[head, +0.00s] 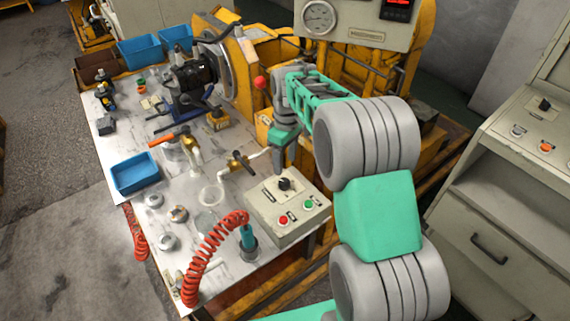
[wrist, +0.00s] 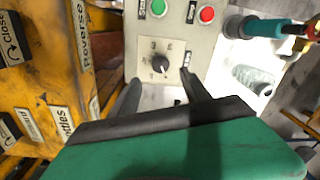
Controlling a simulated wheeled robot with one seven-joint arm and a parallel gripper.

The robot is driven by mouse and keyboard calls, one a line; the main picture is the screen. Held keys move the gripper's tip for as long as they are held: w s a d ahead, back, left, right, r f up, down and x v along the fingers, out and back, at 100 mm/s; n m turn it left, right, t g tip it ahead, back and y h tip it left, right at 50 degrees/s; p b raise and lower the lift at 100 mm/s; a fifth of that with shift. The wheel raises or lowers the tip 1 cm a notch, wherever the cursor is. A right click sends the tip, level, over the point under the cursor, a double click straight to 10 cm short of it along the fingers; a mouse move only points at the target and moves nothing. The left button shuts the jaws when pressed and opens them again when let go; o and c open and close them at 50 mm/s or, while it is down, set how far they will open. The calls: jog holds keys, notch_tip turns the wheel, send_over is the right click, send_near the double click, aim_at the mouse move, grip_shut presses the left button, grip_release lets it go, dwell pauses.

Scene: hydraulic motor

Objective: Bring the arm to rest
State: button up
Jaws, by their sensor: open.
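My arm, grey and green, reaches in from the lower right in the head view and bends down over the bench. My gripper (head: 284,163) hangs just behind the control box (head: 262,209), close to its black rotary knob (head: 285,184). In the wrist view my gripper (wrist: 158,88) has its two dark fingers apart, with nothing between them. The control box face (wrist: 185,45) with the knob (wrist: 160,64) lies beyond the fingertips. The knob appears clear of both fingers. Green and red buttons sit on the same box.
The yellow machine (head: 242,65) with a gauge panel stands close behind my gripper. A grey console (head: 510,150) stands at right.

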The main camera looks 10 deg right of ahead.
jog(key=s+r+m+t, duration=0.2)
jog(key=s+r+m, duration=0.2)
jog(key=s+r, duration=0.55)
jog(key=s+f+m+t+p, duration=0.1)
jog(key=s+m, duration=0.3)
jog(key=s, duration=0.8)
jog(key=shift+s+a+f+t, duration=0.2)
jog(key=shift+f+t, duration=0.1)
jog(key=shift+f, duration=0.3)
